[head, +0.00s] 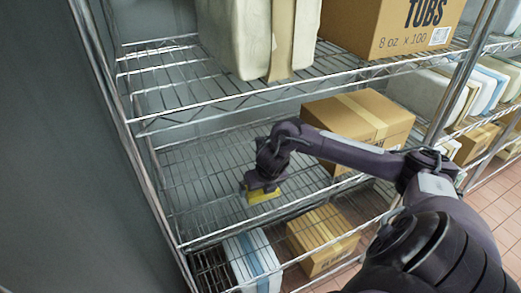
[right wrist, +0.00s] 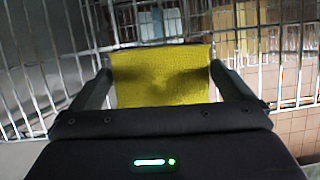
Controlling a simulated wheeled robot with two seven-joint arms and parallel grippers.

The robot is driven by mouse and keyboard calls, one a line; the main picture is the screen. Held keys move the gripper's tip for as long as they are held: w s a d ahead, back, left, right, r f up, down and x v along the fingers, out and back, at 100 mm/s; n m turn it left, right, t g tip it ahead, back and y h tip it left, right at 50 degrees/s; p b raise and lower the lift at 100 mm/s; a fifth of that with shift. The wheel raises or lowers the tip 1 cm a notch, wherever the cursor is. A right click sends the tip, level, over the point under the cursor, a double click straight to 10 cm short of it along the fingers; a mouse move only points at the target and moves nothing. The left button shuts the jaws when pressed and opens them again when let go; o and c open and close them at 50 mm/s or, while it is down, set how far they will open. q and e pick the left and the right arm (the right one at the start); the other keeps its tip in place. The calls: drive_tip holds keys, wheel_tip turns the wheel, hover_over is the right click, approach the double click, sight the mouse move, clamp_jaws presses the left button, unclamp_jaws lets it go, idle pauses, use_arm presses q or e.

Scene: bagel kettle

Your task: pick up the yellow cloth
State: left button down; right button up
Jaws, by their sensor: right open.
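The yellow cloth (head: 264,195) lies on the middle wire shelf (head: 205,190), partly hidden under my right gripper (head: 263,185). In the right wrist view the yellow cloth (right wrist: 162,77) fills the space between the two fingers of my right gripper (right wrist: 162,85). The fingers are spread wide, one at each side edge of the cloth. I cannot tell whether they touch it. My left gripper is in neither view.
A cardboard box (head: 358,115) stands on the same shelf to the right. The upper shelf (head: 180,90) holds a white bundle (head: 235,40) and a TUBS box (head: 395,30). Another box (head: 322,240) and a blue-striped white pack (head: 252,262) stand below. The shelf's left part is clear.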

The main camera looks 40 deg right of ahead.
drive_tip(key=shift+s+r, duration=0.2)
drive_tip(key=shift+s, duration=0.05)
drive_tip(key=shift+w, duration=0.1)
drive_tip(key=c, duration=0.6)
